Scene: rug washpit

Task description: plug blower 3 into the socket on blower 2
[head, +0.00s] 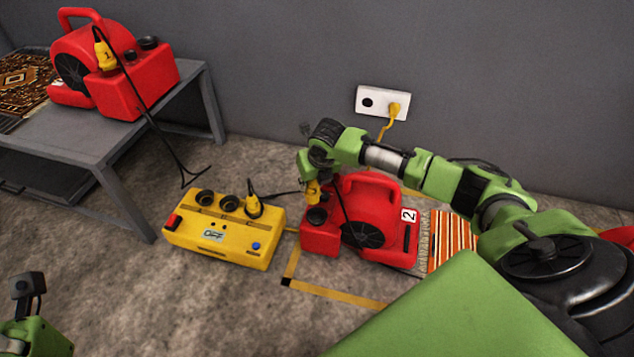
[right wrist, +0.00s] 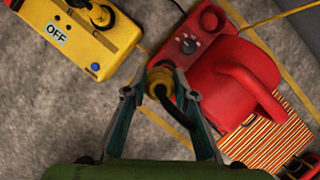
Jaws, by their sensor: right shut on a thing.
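Blower 2 (head: 365,215), red with a "2" label, stands on the floor in the middle; it also shows in the right wrist view (right wrist: 245,80). My right gripper (head: 314,185) is shut on a yellow plug (right wrist: 158,88) with a black cord. The plug is upright, right at the dark round socket (head: 317,215) on blower 2's box-shaped end. I cannot tell whether it is seated or just above. A red shape at the right edge (head: 622,236) may be blower 3; its label is hidden. My left gripper (head: 28,288) is at the lower left, apart from everything.
A yellow power box (head: 225,240) marked OFF stands left of blower 2, with a yellow plug (head: 253,206) in it. Blower 1 (head: 110,70) sits on a grey table (head: 60,140). A wall outlet (head: 382,103) holds another plug. A striped rug (head: 452,240) lies right of blower 2.

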